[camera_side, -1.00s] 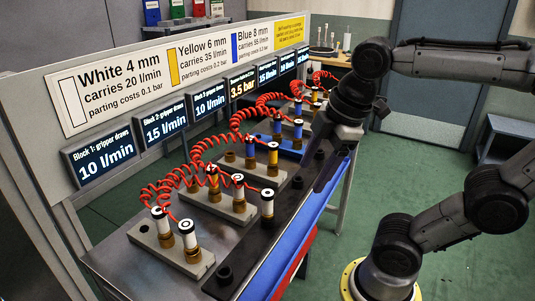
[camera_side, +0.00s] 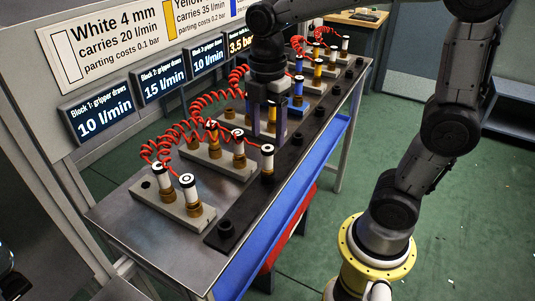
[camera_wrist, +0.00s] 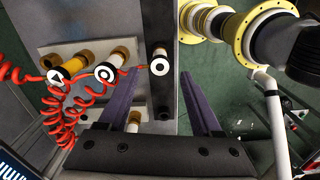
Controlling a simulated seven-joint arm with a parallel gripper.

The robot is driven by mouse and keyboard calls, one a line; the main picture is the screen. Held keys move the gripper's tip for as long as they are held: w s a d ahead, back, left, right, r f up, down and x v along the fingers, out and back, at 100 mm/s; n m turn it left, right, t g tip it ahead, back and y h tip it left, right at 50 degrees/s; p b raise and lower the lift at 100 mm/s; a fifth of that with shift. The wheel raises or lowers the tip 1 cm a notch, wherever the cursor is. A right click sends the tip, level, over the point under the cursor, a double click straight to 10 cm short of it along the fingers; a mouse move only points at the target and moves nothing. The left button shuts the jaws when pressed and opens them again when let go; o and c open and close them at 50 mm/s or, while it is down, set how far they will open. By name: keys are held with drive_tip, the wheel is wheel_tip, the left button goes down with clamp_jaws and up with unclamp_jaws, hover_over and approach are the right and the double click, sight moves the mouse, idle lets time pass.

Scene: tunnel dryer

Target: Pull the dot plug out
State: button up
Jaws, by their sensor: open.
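My gripper (camera_side: 268,136) points down beside the block row, its fingers apart. In the wrist view my gripper (camera_wrist: 155,100) is open, with purple-grey fingers. A white plug with a black-and-white round mark on its cap (camera_wrist: 159,66) stands on the dark rail, beyond the fingertips; it also shows in the side view (camera_side: 267,157). Left of it are another white plug with a round mark (camera_wrist: 106,71) and a yellow plug with a triangle mark (camera_wrist: 58,76). Which round mark is the dot I cannot tell. A brass-coloured piece (camera_wrist: 133,121) shows beside the left finger, partly hidden.
Red coiled hoses (camera_side: 190,130) loop over the blocks. Two white plugs (camera_side: 188,187) stand on the nearest block (camera_side: 186,220). The dark rail (camera_side: 245,205) has free sockets. Sign and display boards (camera_side: 105,118) stand along the left side.

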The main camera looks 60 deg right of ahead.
sight(268, 159)
wheel_tip(268, 159, down, 8)
drive_tip(key=shift+f, duration=0.1)
idle(0.4)
clamp_jaws()
idle(0.6)
